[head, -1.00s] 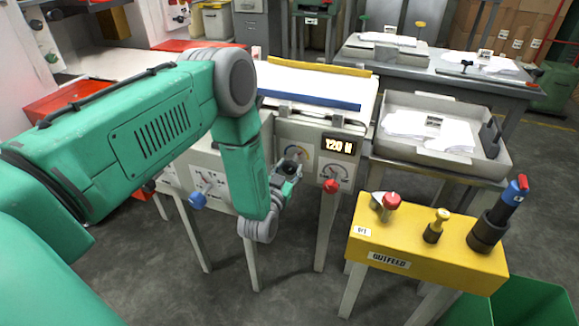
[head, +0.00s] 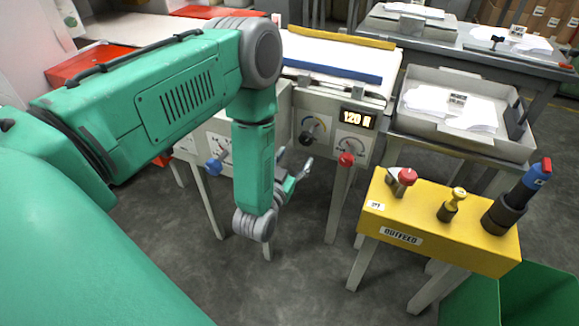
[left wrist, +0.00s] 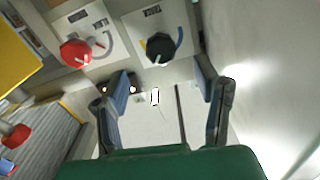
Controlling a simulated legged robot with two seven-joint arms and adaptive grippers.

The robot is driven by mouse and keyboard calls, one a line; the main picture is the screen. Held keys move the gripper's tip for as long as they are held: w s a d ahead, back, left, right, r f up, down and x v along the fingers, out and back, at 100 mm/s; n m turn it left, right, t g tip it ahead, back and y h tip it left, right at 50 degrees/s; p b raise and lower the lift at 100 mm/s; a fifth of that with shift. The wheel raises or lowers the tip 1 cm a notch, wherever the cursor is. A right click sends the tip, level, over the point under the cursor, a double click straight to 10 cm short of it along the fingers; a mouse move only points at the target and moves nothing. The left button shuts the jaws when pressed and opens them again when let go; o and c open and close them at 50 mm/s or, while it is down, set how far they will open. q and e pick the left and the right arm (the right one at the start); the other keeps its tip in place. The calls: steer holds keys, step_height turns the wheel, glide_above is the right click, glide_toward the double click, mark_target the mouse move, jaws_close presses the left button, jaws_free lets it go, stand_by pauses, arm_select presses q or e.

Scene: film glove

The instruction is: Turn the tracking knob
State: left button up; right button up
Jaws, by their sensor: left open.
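The machine's front panel carries a black knob (head: 306,137) under a coloured dial, a red knob (head: 346,159) to its right and a blue knob (head: 213,168) to the left. My left gripper (head: 293,170) is open and empty, below and in front of the black knob. In the left wrist view, its fingers (left wrist: 160,105) are spread wide, with the black knob (left wrist: 160,47) beyond them, roughly centred, and the red knob (left wrist: 76,53) to the left. Nothing touches either knob there.
A yellow outfeed box (head: 440,225) with a red knob, a yellow knob and a blue-and-red handle stands at the right. A grey tray (head: 465,141) with paper sits behind it. A lit display (head: 358,118) reads about 120.

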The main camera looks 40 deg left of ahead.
arm_select(q)
steer(key=shift+v, duration=1.9)
steer(key=s+d+f+m+g+h+p, duration=0.1)
steer(key=s+d+f+g+h+p, duration=0.2)
steer(key=s+d+f+g, duration=0.15)
steer(key=s+d+m+g+h+p, duration=0.1)
steer(key=s+g+p, duration=0.2)
steer(key=s+g, duration=0.9)
steer(key=s, duration=1)
steer(key=shift+s+d+r, duration=0.25)
steer(key=shift+d, duration=0.15)
steer(key=shift+w+f+g, duration=0.1)
steer(key=shift+g, duration=0.15)
jaws_close()
